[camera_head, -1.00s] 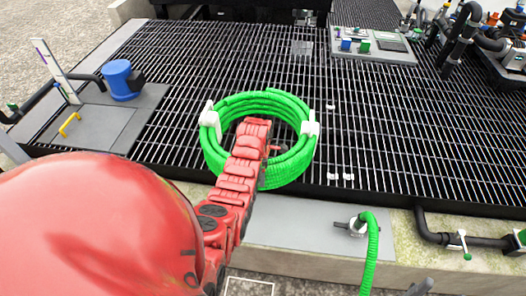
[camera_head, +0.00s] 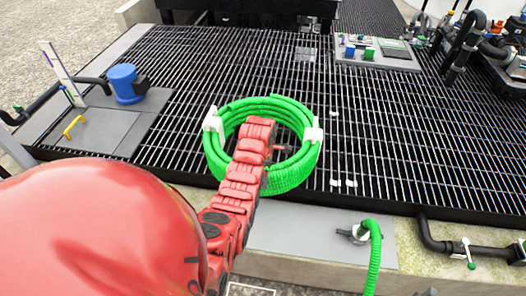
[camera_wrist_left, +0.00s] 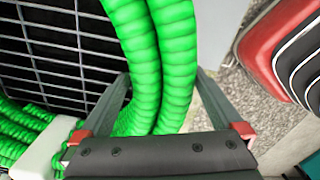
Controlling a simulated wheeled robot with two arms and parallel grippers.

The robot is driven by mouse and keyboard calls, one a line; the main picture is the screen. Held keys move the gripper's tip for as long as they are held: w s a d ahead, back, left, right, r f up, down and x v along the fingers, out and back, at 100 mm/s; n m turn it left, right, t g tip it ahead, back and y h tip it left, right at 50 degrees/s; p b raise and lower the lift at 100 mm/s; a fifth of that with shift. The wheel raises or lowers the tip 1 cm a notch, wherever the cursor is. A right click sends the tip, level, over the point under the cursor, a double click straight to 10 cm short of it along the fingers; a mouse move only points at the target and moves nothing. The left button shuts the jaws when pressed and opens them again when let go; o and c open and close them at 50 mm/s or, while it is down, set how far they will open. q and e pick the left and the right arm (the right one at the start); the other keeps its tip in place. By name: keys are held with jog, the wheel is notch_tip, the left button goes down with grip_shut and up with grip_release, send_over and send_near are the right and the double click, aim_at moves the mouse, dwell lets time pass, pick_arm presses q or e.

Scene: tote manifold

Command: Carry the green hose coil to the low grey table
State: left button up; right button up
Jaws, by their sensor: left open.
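The green hose coil (camera_head: 292,112) lies on the black grating near its front edge, with white clips on its left and right sides. My left arm reaches over the coil's near side, and its end hides part of it. In the left wrist view my left gripper (camera_wrist_left: 163,78) is open, with green strands of the coil (camera_wrist_left: 160,50) running between its two fingers. I cannot tell whether the fingers touch the hose. My right gripper is not in view. I cannot make out a low grey table for certain.
A blue cylinder (camera_head: 124,84) and a yellow handle (camera_head: 74,126) are at the left. A green hose (camera_head: 374,262) hangs from a fitting at the front edge. Black pipes (camera_head: 462,40) and a panel with coloured blocks (camera_head: 378,54) are at the right. The right-hand grating is mostly clear.

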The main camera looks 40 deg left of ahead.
pick_arm(q)
notch_tip(320, 180, up, 8)
jog(key=shift+f+p, duration=0.15)
jog(key=shift+p, duration=0.95)
notch_tip(320, 180, up, 7)
jog(key=p, duration=0.7)
jog(key=shift+f, duration=0.15)
